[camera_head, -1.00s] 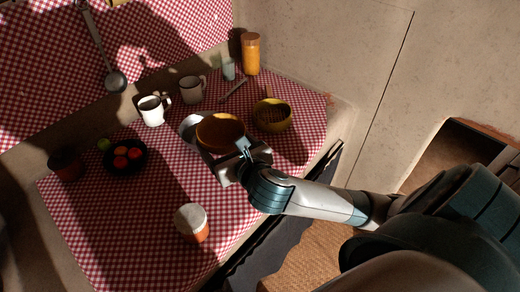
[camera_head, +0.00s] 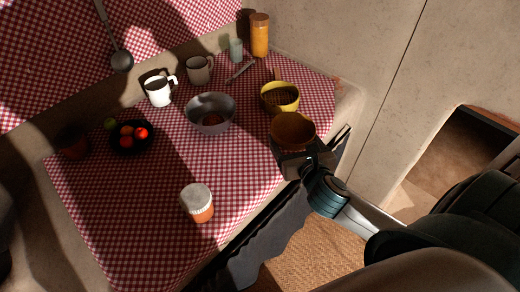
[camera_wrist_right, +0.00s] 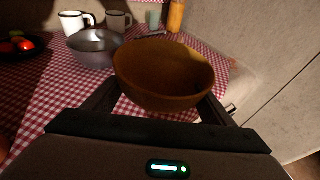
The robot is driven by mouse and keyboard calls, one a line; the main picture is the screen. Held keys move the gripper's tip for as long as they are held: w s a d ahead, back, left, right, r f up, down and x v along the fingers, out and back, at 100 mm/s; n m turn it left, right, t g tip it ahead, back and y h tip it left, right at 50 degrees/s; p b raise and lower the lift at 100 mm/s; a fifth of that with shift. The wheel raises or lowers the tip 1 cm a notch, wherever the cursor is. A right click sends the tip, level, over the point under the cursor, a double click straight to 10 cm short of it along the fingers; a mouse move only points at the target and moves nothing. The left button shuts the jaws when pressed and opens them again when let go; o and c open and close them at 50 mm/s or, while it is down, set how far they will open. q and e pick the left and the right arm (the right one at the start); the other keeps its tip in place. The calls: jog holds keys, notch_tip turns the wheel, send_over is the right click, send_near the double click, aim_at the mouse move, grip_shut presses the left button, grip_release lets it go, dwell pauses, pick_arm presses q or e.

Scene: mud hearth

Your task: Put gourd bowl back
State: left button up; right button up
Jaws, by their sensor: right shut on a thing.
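The brown gourd bowl (camera_head: 293,130) is upright in my right gripper (camera_head: 296,150), near the right front edge of the cloth-covered counter. In the right wrist view the gourd bowl (camera_wrist_right: 163,75) fills the space between the two fingers of the right gripper (camera_wrist_right: 160,103), which is shut on it. The bowl appears held above the surface; the gap beneath it is hidden. A grey metal bowl (camera_head: 211,105) stands to its left, with something reddish inside. My left gripper is not in view.
A yellow bowl (camera_head: 280,97) stands just behind the gourd bowl. White mug (camera_head: 158,91), grey mug (camera_head: 199,70), glass (camera_head: 236,50) and orange jar (camera_head: 260,35) stand at the back. A dark fruit plate (camera_head: 131,138) is left; a white-topped jar (camera_head: 197,203) is in front.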

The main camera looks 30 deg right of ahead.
jog(key=p, duration=0.1)
send_over(257, 150)
notch_tip(257, 150, down, 7)
jog(key=shift+d, duration=0.1)
dwell(0.5)
jog(key=shift+f, duration=0.8)
jog(key=shift+f+p, duration=0.7)
jog(key=shift+f, duration=0.3)
jog(key=shift+s+f, duration=0.1)
jog(key=shift+f, duration=0.55)
